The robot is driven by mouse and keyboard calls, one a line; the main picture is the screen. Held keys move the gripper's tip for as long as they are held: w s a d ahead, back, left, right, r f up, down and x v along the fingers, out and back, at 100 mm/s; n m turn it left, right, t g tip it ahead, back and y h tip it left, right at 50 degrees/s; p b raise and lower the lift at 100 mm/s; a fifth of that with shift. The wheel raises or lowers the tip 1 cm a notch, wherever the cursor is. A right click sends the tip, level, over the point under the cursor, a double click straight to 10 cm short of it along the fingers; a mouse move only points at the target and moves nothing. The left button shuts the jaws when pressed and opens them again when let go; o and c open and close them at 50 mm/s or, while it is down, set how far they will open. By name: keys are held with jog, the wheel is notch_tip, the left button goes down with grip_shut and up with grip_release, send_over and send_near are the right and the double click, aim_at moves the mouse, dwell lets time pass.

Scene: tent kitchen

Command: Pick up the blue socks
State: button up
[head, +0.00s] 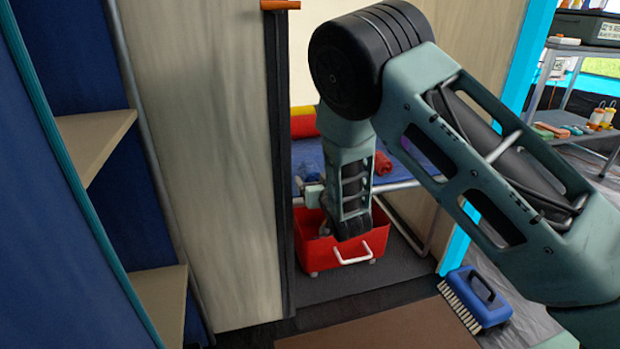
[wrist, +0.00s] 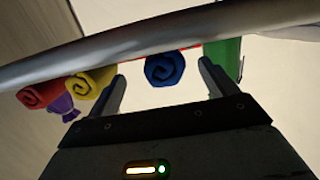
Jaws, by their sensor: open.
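A small rolled blue bundle, which looks like the blue socks (wrist: 165,68), shows in the wrist view, framed between my two fingertips. My gripper (wrist: 160,72) is open, with nothing held between its fingers. The blue roll appears beyond the fingertips; I cannot tell how far.
A grey bar (wrist: 130,50) crosses the wrist view close by. A red roll (wrist: 45,92), a yellow roll (wrist: 92,85), a purple bundle (wrist: 63,108) and a green item (wrist: 226,60) flank the blue one. A blue brush (head: 476,297) lies right of the doorway.

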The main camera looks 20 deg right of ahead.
jog(key=shift+w+a+f+b, duration=0.15)
jog(key=shift+w+f+b, duration=0.1)
jog(key=shift+w+b, duration=0.1)
jog(key=w+b, duration=0.1)
jog(key=w, duration=0.1)
jog(key=w+b, duration=0.2)
jog(key=shift+w+f, duration=0.1)
jog(key=shift+f, duration=0.3)
jog(key=shift+w+r, duration=0.1)
jog(key=shift+w, duration=0.25)
jog(key=c, duration=1.1)
